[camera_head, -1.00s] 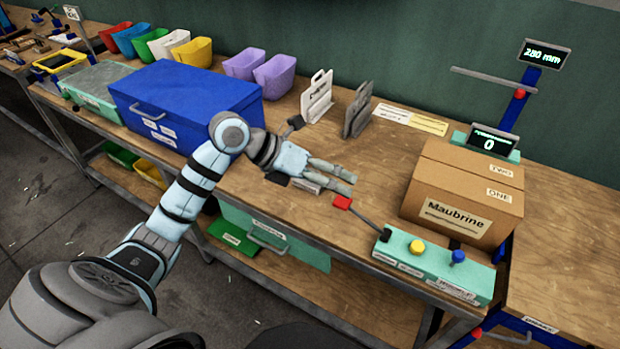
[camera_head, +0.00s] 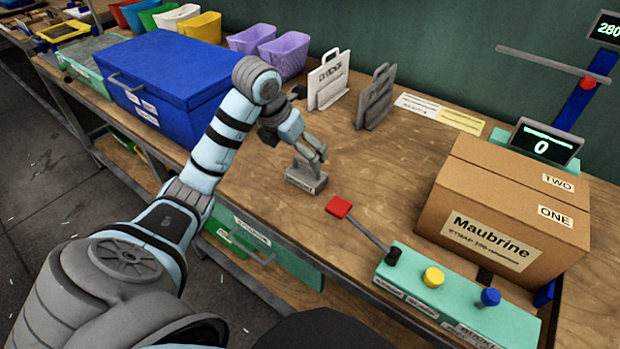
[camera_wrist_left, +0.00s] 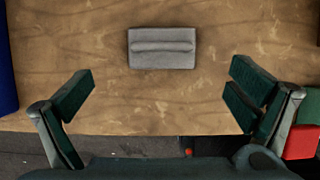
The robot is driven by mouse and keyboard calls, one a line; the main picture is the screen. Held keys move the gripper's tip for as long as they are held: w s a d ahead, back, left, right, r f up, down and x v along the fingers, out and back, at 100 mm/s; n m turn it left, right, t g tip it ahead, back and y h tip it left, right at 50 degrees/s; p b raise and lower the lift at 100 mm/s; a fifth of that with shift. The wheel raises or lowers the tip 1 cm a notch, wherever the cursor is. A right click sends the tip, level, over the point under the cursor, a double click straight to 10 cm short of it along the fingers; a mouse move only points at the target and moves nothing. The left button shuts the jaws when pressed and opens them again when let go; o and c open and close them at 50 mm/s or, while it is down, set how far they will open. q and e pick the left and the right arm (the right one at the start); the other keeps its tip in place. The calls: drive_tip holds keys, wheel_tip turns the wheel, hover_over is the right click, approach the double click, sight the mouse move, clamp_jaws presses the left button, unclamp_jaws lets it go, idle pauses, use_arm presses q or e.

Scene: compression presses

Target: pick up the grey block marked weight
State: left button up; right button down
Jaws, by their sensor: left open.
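The grey block (camera_head: 305,178) lies on the wooden bench near its front edge, with a label on its front face too small to read. In the left wrist view the block (camera_wrist_left: 162,48) shows from above, with a ridge along its top. My left gripper (camera_head: 316,156) is open and just above the block in the head view. In the wrist view its two fingers (camera_wrist_left: 160,95) stand wide apart, one on each side of the block's line, with the block beyond them and untouched. My right gripper is not in view.
A blue chest (camera_head: 170,85) stands left of my arm. A red paddle (camera_head: 339,207) on a lever joins the green control box (camera_head: 455,300) at right. A cardboard box (camera_head: 505,205) stands behind it. White (camera_head: 328,82) and grey (camera_head: 376,98) holders stand behind the gripper.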

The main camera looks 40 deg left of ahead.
sight(308, 171)
use_arm(q)
drive_tip(key=x, duration=0.4)
drive_tip(key=b+x, duration=0.1)
drive_tip(key=x, duration=0.4)
drive_tip(key=shift+w+d+f+b, duration=0.1)
drive_tip(key=shift+d+f+b, duration=0.15)
drive_tip(key=shift+b, duration=0.05)
drive_tip(key=shift+a+r, duration=0.1)
drive_tip(key=c, duration=1.8)
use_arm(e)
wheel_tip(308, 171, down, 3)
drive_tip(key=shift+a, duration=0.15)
